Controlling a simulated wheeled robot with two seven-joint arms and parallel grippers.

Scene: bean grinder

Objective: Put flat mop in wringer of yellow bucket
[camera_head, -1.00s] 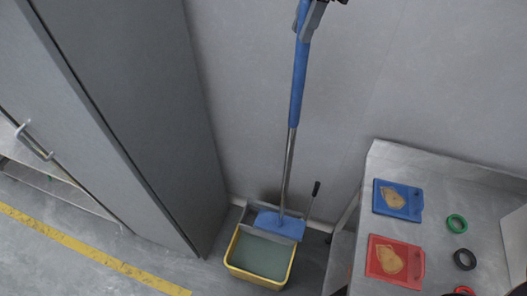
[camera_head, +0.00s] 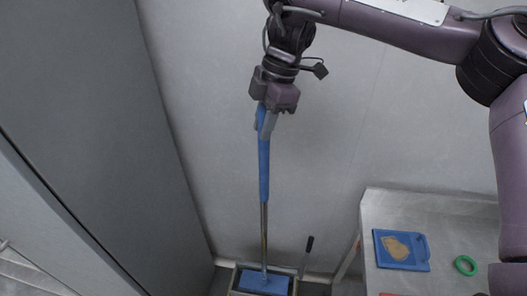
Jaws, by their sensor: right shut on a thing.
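The flat mop (camera_head: 264,165) stands nearly upright, with a blue upper handle, a metal lower pole and a blue flat head (camera_head: 263,282) at the bottom of the picture. The head is at the top of the bucket's wringer (camera_head: 290,272); I cannot tell how deep it sits. My right gripper (camera_head: 267,117) is shut on the mop near the top of its handle. The bucket's yellow body is cut off by the lower picture edge. My left gripper is not in view.
A metal table (camera_head: 440,210) at the right holds a blue board (camera_head: 402,250) and a green ring (camera_head: 465,265). A grey cabinet (camera_head: 80,110) stands at the left. A thin dark-topped lever (camera_head: 308,246) rises beside the bucket.

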